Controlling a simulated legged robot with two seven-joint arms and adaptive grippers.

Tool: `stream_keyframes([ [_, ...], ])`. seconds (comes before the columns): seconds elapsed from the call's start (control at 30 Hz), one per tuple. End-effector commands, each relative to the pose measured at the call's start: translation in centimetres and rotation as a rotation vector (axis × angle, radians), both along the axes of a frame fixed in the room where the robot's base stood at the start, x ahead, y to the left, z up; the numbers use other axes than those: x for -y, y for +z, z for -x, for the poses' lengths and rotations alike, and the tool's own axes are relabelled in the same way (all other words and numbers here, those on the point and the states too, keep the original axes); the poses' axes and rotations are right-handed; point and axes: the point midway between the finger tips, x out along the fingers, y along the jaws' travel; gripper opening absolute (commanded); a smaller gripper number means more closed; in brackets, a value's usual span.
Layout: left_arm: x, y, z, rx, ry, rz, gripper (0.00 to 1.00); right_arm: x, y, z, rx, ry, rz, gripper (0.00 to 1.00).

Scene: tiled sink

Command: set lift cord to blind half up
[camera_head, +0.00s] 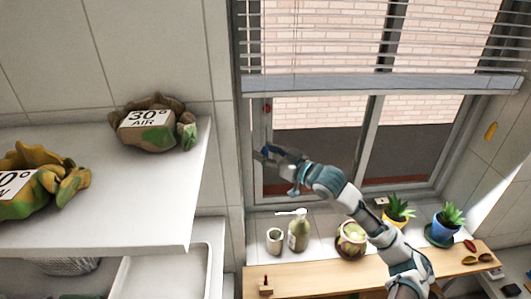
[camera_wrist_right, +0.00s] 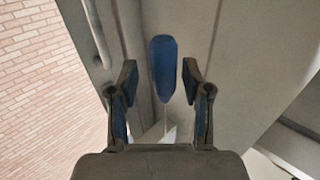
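The window blind (camera_head: 380,83) hangs over the upper part of the window, its bottom rail nearly level and its slats spread above. A blue cord handle (camera_wrist_right: 163,68) hangs between the two fingers of my right gripper (camera_wrist_right: 159,72) in the wrist view, with a thin cord running from it. The fingers stand apart on both sides of the handle, with gaps visible. In the head view my right gripper (camera_head: 272,153) is at the window's left side, below the rail. A small red piece (camera_head: 267,108) shows above it. My left gripper is out of view.
A soap bottle (camera_head: 298,234), a cup (camera_head: 274,240), a bowl (camera_head: 351,240) and potted plants (camera_head: 398,210) stand below the window. A wooden counter (camera_head: 330,280) runs in front.

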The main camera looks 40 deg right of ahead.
Motion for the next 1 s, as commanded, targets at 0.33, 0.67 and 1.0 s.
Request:
stream_keyframes([
  [0.33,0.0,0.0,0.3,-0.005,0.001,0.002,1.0,0.0,-0.2,0.9,-0.003,0.001,0.0,0.48],
  [0.67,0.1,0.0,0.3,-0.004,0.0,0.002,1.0,1.5,-0.3,5.9,-0.002,0.0,-0.006,0.48],
  [1.0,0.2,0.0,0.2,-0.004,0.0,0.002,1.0,2.9,-0.2,10.9,-0.001,-0.001,-0.003,0.48],
])
